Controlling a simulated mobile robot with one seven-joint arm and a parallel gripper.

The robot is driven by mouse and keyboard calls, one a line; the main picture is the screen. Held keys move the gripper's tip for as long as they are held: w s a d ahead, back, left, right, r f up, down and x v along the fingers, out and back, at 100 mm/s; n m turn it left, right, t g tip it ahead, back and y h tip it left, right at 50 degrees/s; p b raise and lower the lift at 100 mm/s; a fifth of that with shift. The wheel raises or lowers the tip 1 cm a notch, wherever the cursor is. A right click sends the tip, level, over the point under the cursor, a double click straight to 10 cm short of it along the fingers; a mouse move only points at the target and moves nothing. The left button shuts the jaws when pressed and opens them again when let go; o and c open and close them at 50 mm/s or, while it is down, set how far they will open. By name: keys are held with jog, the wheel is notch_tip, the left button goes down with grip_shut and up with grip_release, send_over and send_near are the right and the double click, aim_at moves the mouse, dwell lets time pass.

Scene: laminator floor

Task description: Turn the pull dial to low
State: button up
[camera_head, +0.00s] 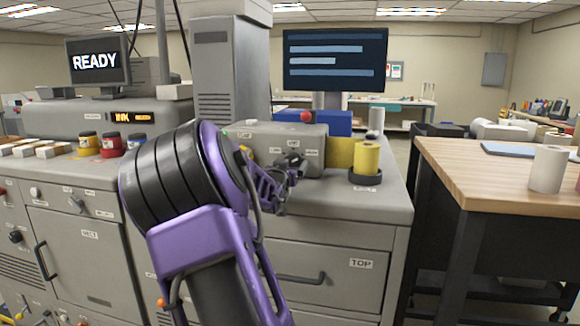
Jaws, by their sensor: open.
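A grey control box (265,137) stands on the grey machine top in the middle of the view, with small white labels on its front and a red ball knob (306,117) on top. A dark round shape at the front of the box, behind my gripper, looks like the dial. Its pointer and setting cannot be made out, and the labels are too small to read. My gripper (291,168) is open, right in front of the box's face. I cannot tell whether it touches the dial. My purple and black arm covers the left part of the box.
A yellow roll (367,158) stands on a dark holder right of the box. A wooden-topped table (470,165) with a white roll (547,168) is at the right. Ink jars (110,145) sit at the left. A drawer marked TOP (345,283) is below the box.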

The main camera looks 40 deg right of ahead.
jog(key=shift+d, duration=0.1)
jog(key=c, duration=1.4)
jog(key=shift+o, duration=0.2)
